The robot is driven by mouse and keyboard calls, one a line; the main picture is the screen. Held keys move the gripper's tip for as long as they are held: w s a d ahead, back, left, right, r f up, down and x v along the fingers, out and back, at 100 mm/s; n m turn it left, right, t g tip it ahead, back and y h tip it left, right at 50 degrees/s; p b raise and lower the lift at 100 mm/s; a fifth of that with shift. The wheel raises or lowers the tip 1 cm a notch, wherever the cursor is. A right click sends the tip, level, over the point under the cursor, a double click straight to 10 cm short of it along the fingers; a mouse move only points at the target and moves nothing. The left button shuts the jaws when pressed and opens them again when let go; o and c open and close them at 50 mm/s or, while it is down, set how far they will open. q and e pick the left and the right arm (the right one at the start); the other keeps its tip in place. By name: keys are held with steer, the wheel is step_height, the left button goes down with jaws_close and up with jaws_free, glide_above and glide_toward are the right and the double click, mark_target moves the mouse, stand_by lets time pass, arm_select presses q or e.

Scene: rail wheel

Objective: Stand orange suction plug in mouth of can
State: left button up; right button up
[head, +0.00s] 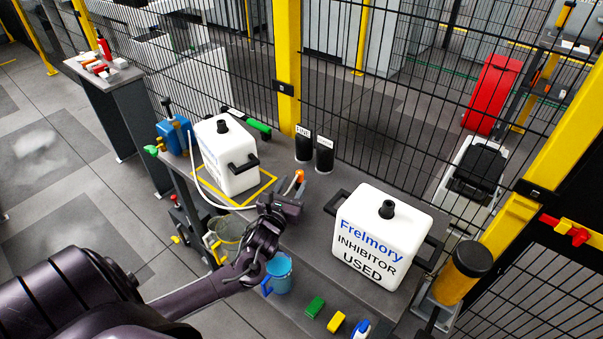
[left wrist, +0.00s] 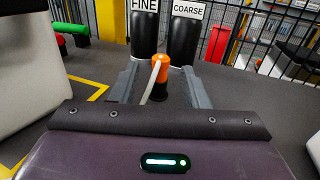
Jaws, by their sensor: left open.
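The orange suction plug (head: 299,175) stands on the bench with a white hose running from it. In the left wrist view the plug (left wrist: 160,68) has a black lower part and is between my two fingers. My left gripper (head: 298,187) is open, with a finger on each side of the plug and visible gaps. One white can (head: 226,160) stands inside a yellow outline, with a black mouth fitting on top. Another white can (head: 382,236), lettered "INHIBITOR USED", stands to the right with a black top. My right gripper is out of view.
Two black cylinders, labelled FINE (left wrist: 143,35) and COARSE (left wrist: 182,40), stand behind the plug. A blue pump unit (head: 174,136) sits at the left bench end. A wire fence runs behind the bench.

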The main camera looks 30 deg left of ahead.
mark_target(298, 175)
arm_select(q)
steer(key=shift+w+a+r+p, duration=0.1)
steer(key=shift+w+r+p, duration=0.1)
steer(key=shift+w, duration=0.25)
steer(key=shift+w+a+r+p, duration=0.1)
steer(key=shift+w+p, duration=0.1)
steer(key=shift+w, duration=0.2)
steer(key=p+x, duration=0.1)
steer(key=x, duration=0.2)
steer(key=shift+w+f, duration=0.15)
steer(key=shift+w, duration=0.1)
steer(key=shift+w+f, duration=0.1)
steer(key=shift+w, duration=0.15)
jaws_close()
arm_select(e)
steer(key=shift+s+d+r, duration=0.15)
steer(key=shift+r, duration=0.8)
